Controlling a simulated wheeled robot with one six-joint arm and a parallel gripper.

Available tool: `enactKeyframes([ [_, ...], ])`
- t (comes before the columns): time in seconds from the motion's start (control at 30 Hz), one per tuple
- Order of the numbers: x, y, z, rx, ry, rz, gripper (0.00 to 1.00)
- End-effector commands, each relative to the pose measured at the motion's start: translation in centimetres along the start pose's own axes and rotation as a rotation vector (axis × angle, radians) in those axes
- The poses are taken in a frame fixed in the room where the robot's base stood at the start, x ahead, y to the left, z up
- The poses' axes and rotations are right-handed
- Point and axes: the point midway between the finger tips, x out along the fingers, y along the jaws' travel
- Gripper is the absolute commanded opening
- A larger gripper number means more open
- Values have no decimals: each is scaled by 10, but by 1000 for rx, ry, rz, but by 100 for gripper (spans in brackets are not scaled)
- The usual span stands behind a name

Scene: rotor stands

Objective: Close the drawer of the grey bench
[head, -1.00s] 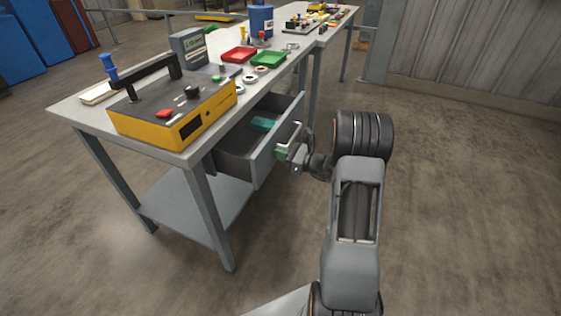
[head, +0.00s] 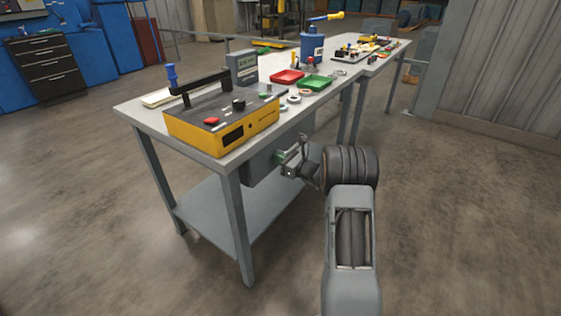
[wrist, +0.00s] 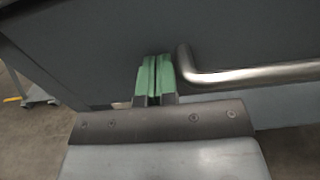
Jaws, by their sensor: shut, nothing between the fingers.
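The grey bench (head: 133,108) stands left of centre in the head view. Its drawer (head: 263,166) is under the top and looks pushed in, with no open interior showing. In the wrist view the drawer front (wrist: 100,45) fills the upper picture, and its metal bar handle (wrist: 250,74) is at the right. My gripper (head: 281,158) is at the drawer front. In the wrist view its green fingertips (wrist: 155,78) are together, empty, against or very near the front, just left of the handle's end. I cannot tell if they touch it.
On the bench top are a yellow device (head: 222,128), a red tray (head: 287,77), a green tray (head: 314,83) and a blue container (head: 312,47). A lower shelf (head: 215,215) spans the bench legs. The floor to the right is clear.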

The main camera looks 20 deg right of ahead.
Motion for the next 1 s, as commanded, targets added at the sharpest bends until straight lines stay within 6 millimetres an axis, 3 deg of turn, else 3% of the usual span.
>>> enactKeyframes([
  [0.37,7,4,4,-4,-7,8,0],
  [0.53,0,3,5,-5,-8,9,0],
  [0.77,-42,-6,4,-1,-5,-4,0],
  [1.0,-87,-2,3,-1,-3,7,0],
])
